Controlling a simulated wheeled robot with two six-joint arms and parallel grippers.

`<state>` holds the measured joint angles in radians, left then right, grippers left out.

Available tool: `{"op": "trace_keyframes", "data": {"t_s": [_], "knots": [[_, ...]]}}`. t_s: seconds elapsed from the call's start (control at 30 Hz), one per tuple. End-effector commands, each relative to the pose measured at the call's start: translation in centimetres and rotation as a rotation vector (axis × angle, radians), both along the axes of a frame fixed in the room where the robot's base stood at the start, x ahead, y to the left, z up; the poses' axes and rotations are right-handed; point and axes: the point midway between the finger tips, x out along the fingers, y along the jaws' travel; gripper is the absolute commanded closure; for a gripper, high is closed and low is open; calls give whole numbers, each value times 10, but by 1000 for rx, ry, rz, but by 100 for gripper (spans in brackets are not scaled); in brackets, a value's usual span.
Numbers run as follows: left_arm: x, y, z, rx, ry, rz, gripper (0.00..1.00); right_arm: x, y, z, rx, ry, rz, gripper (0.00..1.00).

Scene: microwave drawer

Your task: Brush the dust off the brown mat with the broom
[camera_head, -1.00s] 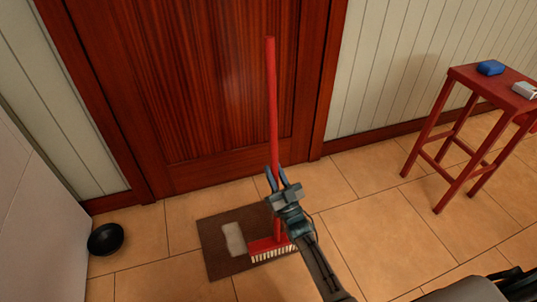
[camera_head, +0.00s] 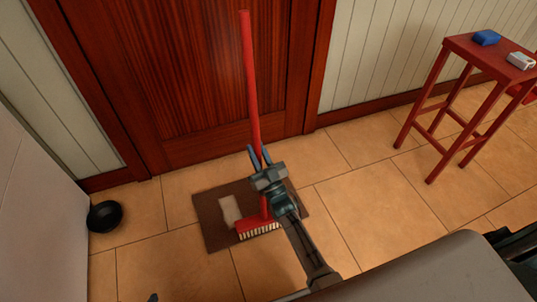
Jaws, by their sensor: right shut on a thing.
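The brown mat (camera_head: 214,238) lies on the tiled floor in front of the wooden door. A pale grey dust patch (camera_head: 231,210) lies on its left part. The broom (camera_head: 251,95) has a long red handle and a red head (camera_head: 246,226) with pale bristles. It stands almost upright, its handle leaning slightly left at the top. Its head is over the mat, just to the right of and below the dust patch. My right gripper (camera_head: 259,158) is shut on the lower part of the broom handle.
A red stool (camera_head: 463,44) stands at the right with a blue block (camera_head: 487,37) and a white item (camera_head: 520,60) on its top. A black bowl (camera_head: 104,216) sits on the floor at the left by the white panel. The closed door (camera_head: 205,75) is behind the mat.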

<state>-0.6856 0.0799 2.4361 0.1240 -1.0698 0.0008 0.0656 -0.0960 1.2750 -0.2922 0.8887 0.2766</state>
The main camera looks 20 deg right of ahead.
Motion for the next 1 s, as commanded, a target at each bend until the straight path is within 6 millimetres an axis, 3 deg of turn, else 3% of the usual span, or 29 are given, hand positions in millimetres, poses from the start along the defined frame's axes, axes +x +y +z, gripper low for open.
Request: {"op": "trace_keyframes", "data": {"t_s": [0.6,0.83,1.0], "knots": [[0,0,-31,0,0,0,27,45,76,-1,2,-2,0,100],[0,0,-33,0,0,0,27,48,83,-1,0,-1,0,100],[0,0,-43,0,0,0,27,48,82,-12,0,-1,0,100]]}}
